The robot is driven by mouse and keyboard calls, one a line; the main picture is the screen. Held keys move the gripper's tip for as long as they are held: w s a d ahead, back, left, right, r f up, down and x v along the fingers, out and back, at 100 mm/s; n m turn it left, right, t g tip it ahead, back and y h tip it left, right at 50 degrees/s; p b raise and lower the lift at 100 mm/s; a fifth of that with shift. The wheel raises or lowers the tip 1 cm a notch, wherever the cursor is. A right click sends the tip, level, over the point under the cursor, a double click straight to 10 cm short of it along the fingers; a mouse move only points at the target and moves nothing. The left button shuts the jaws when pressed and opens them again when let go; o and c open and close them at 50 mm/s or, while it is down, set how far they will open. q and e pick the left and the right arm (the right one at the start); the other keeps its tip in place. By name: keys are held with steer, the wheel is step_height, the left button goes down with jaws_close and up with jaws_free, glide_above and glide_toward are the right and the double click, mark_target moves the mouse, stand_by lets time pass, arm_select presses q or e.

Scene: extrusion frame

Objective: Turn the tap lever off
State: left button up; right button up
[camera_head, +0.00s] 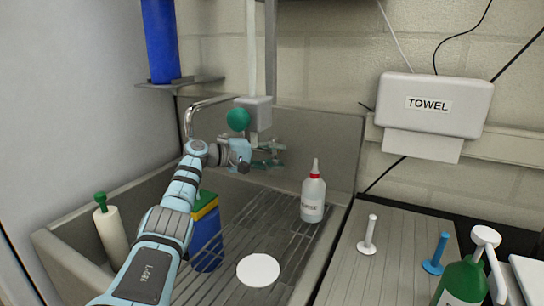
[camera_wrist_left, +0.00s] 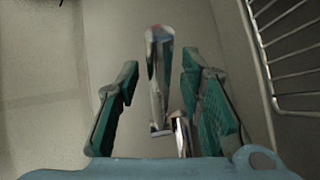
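A chrome tap spout (camera_head: 196,108) curves up at the back wall of the sink, partly hidden by my left arm. In the left wrist view a chrome lever-like piece (camera_wrist_left: 159,70) stands between my finger pads, with a smaller chrome part (camera_wrist_left: 181,135) below it. My left gripper (camera_head: 274,155) is by the sink's back wall, right of the spout. Its green fingers are apart in the left wrist view, with visible gaps beside the chrome piece. In the head view the gripper hides the lever. My right gripper is not in view.
A grey box (camera_head: 258,108) with a green ball (camera_head: 238,119) is above my gripper. The sink holds a squeeze bottle (camera_head: 313,198), a blue container (camera_head: 207,240), a cream bottle (camera_head: 111,235) and a white disc (camera_head: 258,270). A wire rack (camera_wrist_left: 290,45) is right in the wrist view.

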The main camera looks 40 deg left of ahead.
arm_select(q)
steer(key=v, duration=1.2)
